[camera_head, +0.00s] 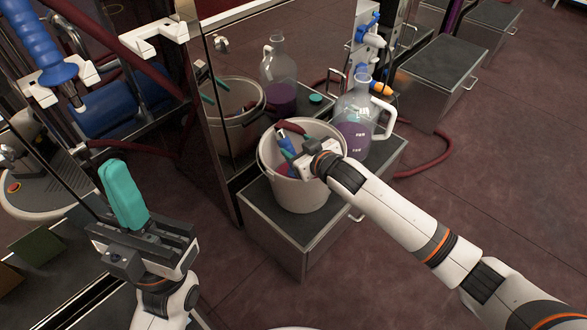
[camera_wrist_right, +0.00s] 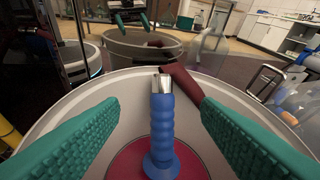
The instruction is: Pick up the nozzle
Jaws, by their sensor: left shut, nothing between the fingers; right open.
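The nozzle (camera_wrist_right: 162,128) has a blue ribbed handle and a metallic tip. It stands about upright inside a pale bucket (camera_head: 295,196), over a red round area at the bottom. In the head view its blue part (camera_head: 286,141) shows near the bucket's rim. My right gripper (camera_wrist_right: 160,106) is open, with its teal fingers reaching into the bucket on either side of the handle. Gaps show between handle and fingers in the wrist view. My left gripper (camera_head: 123,194) is shut and empty, upright at the lower left, well away from the bucket.
The bucket stands on a dark-topped metal box (camera_head: 280,228). A glass jug (camera_head: 354,130) with purple liquid stands close behind it. A dark red hose (camera_wrist_right: 182,83) crosses the bucket's far rim. A reflective panel (camera_head: 215,150) rises left of the bucket. Floor to the right is partly clear.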

